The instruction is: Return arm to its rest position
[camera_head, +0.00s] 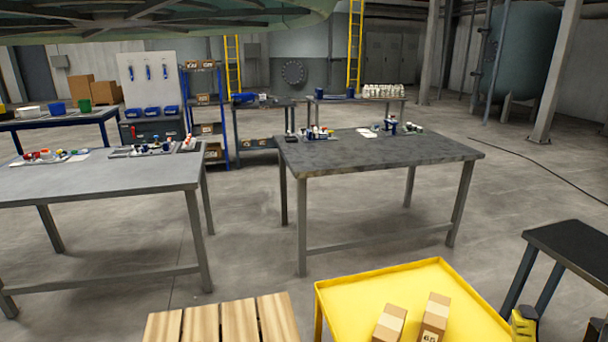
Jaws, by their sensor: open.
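Neither my arm nor my gripper shows in the head view, so its pose and what is near it cannot be seen. The nearest things in front of me are a yellow tray-topped table (375,290) with two cardboard boxes (434,318) and a slatted wooden surface (222,322), both at the bottom edge.
A dark worktable (400,155) stands mid-view and a grey worktable (110,180) at left, both holding small items. A dark stand (575,250) is at right, beside a partly cut-off yellow object (524,326). Open floor (530,190) lies right of the dark table.

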